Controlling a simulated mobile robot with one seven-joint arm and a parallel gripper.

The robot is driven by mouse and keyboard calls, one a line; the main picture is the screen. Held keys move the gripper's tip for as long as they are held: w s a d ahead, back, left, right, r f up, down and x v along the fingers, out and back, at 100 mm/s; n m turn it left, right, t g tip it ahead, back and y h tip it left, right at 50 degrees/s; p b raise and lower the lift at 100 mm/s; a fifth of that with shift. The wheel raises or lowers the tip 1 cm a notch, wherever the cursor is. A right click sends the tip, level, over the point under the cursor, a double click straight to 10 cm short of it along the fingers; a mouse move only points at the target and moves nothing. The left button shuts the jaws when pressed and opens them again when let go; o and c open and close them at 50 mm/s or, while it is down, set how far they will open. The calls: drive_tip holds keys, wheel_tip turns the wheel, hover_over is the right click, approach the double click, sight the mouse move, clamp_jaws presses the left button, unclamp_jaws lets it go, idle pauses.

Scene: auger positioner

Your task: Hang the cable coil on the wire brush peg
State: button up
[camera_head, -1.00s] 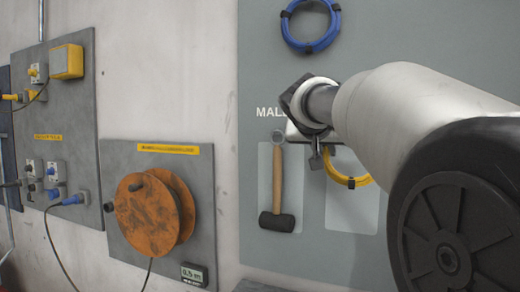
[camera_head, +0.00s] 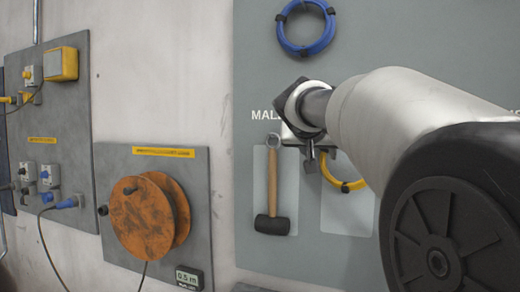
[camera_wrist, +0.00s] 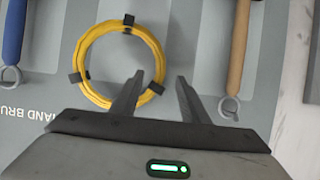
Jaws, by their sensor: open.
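A yellow cable coil with black ties (camera_wrist: 88,50) lies against the grey tool panel in the wrist view. In the head view its lower part (camera_head: 343,184) shows below my wrist, over a pale panel area right of the mallet. My gripper (camera_wrist: 160,80) is open at the coil's edge. The left finger overlaps the ring, and part of the ring's right side shows between the fingers. I cannot tell whether they touch. A blue coil (camera_head: 283,38) hangs higher on the panel. I cannot make out a wire brush label or the peg.
A mallet (camera_head: 273,185) hangs left of the yellow coil, and its handle (camera_wrist: 238,55) is at right in the wrist view. A blue-handled tool (camera_wrist: 13,35) is at left there. An orange reel (camera_head: 142,222) and a socket board (camera_head: 75,120) are further left.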

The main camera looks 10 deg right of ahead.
drive_tip(key=v, duration=1.8)
drive_tip(key=s+a+f+n+g+y, duration=0.2)
drive_tip(key=s+f, duration=0.4)
drive_tip(key=f, duration=0.6)
drive_tip(key=s+a+f+n+g+y, duration=0.1)
drive_tip(key=s+a+f+n+y, duration=0.3)
drive_tip(key=f, duration=0.7)
drive_tip(key=s+a+f+n+g+y, duration=0.1)
drive_tip(key=s+f+g, duration=0.1)
drive_tip(key=s+f, duration=0.75)
wheel_tip(320, 180, up, 14)
drive_tip(key=w+p, duration=0.1)
drive_tip(key=p, duration=1.7)
drive_tip(key=shift+w, duration=0.2)
